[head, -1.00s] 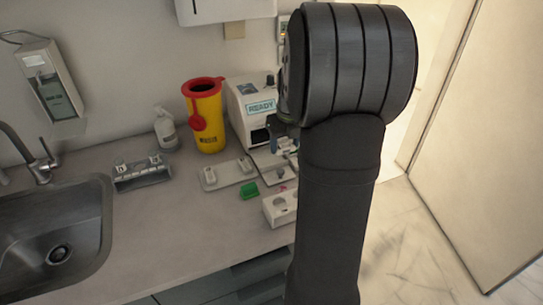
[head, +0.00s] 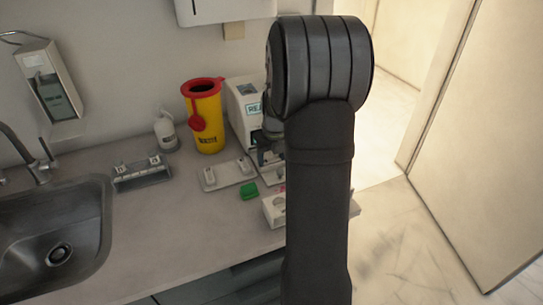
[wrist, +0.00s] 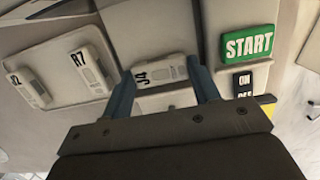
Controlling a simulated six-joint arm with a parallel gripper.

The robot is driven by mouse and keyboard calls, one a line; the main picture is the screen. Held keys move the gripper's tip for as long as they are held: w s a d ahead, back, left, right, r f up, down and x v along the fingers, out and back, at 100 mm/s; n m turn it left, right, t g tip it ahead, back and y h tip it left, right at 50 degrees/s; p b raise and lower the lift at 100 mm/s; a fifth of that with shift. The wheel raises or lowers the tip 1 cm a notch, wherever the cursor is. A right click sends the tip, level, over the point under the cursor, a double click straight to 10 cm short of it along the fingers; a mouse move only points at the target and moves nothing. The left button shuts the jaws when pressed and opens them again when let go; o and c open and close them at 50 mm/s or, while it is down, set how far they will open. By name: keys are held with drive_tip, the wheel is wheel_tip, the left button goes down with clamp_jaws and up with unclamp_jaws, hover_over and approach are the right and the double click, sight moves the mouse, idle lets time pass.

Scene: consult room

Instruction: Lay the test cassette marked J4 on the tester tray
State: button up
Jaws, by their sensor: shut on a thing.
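My gripper (wrist: 160,92) is shut on the white test cassette marked J4 (wrist: 160,71), with a blue finger at each side of it. The cassette lies over a pale surface that looks like the tester tray (wrist: 150,22); I cannot tell whether it touches. In the head view, my arm hides most of the gripper and the held cassette. The tester (head: 240,100) has a display partly covered by my arm, and part of its tray (head: 272,178) shows in front.
A plate (head: 228,171) left of the tray holds two white cassettes; one in the wrist view reads R7 (wrist: 90,70). A green START label (wrist: 249,43) is at right.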

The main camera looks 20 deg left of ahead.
sight(271, 158)
drive_tip(key=o, duration=1)
drive_tip(key=shift+f, duration=0.1)
drive_tip(key=shift+c, duration=0.2)
wheel_tip(271, 158, up, 12)
drive_tip(key=s+d, duration=0.1)
drive_tip(key=shift+s+d, duration=0.15)
drive_tip(key=f, duration=0.4)
drive_tip(key=w+a+f, duration=0.1)
drive_tip(key=f, duration=0.6)
drive_tip(key=shift+w+a+f, duration=0.2)
drive_tip(key=shift+f, duration=0.1)
drive_tip(key=shift+r, duration=1.8)
drive_tip(key=shift+f, duration=0.1)
